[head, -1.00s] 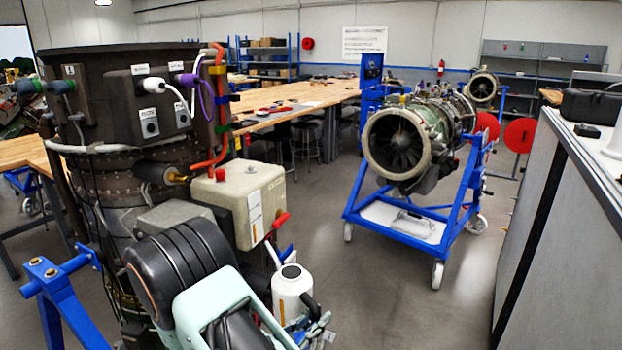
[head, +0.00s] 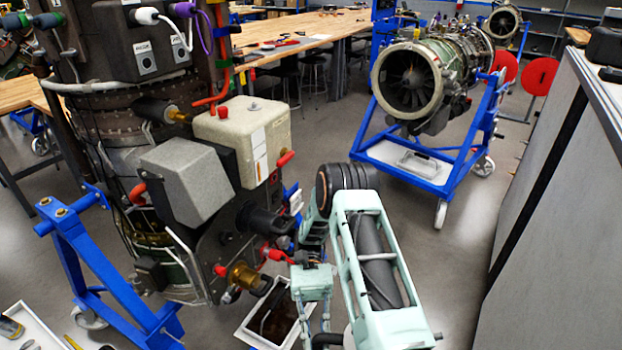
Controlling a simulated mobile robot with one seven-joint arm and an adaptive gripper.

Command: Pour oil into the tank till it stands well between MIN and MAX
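The tank (head: 243,138) is a cream box on the side of the large upright engine at the left. A red cap (head: 223,112) sits on its top, and a pale strip with an orange part (head: 260,152) runs down its right face. The level in it is too small to read. My pale green arm rises in front and bends down to the right of the tank. My gripper seems to be at the arm's low end (head: 311,300), below the tank and over a tray; its fingers cannot be made out. No white oil container can be made out now.
A pale-rimmed tray (head: 245,334) with dark contents lies low under the engine. Blue stand legs (head: 105,285) are at the left. Another engine (head: 410,80) on a blue wheeled stand is behind. A grey partition (head: 545,200) bounds the right, with open floor before it.

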